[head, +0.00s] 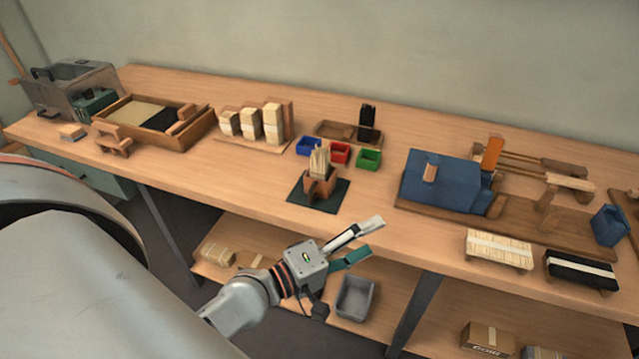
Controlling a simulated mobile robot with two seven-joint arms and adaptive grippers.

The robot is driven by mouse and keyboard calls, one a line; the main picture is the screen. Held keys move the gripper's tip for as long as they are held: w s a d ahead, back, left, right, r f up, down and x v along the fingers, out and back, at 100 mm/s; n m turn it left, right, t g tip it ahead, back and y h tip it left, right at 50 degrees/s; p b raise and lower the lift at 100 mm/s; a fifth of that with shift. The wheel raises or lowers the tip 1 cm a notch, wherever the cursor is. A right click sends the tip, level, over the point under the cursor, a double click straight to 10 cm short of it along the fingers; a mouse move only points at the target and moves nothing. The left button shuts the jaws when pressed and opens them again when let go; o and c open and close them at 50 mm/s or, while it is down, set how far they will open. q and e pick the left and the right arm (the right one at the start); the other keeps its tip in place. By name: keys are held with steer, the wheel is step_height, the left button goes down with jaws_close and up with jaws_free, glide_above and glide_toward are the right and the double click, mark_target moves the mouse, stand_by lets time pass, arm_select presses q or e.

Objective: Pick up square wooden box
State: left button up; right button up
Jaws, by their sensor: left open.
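A small square wooden box (314,188) stands on a dark green mat (298,197) near the front edge of the workbench. Pale upright sticks or bristles stand in it. A larger, shallow wooden box (197,133) with a pale and a black section lies at the back left; I cannot tell which of the two the task names. My left gripper (367,238) is open and empty, in front of the bench edge, below and to the right of the small box. It touches neither box. My right gripper is out of view.
Blue, red and green bins (369,159) stand behind the small box. A blue machine (440,183) on a wooden board is to the right. A lower shelf holds a grey bin (356,297).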

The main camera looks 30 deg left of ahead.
mark_target(310, 193)
arm_select(q)
steer(key=w+a+f+n+y, duration=0.1)
steer(key=a+n+y, duration=0.3)
steer(key=n, duration=0.5)
steer(key=w+a+n+t+y, duration=0.1)
steer(key=w+a+n+y, duration=0.2)
steer(key=a+n, duration=0.5)
steer(key=w+a+f+n+t+y, duration=0.1)
steer(key=a+n+y, duration=0.3)
steer(key=n, duration=0.5)
steer(key=shift+w+a+f+n+y, duration=0.15)
steer(key=shift+w+a+n+y, duration=0.1)
steer(key=shift+a, duration=0.35)
steer(key=shift+w+a+f+n+y, duration=0.15)
steer(key=shift+w+a, duration=0.1)
steer(key=shift+a, duration=0.3)
steer(key=shift+w+a+f+n, duration=0.15)
steer(key=shift+a+n, duration=0.1)
steer(key=shift+n, duration=0.05)
steer(key=x, duration=0.7)
steer(key=shift+w+p, duration=0.25)
steer(key=shift+p, duration=0.15)
steer(key=c, duration=1.3)
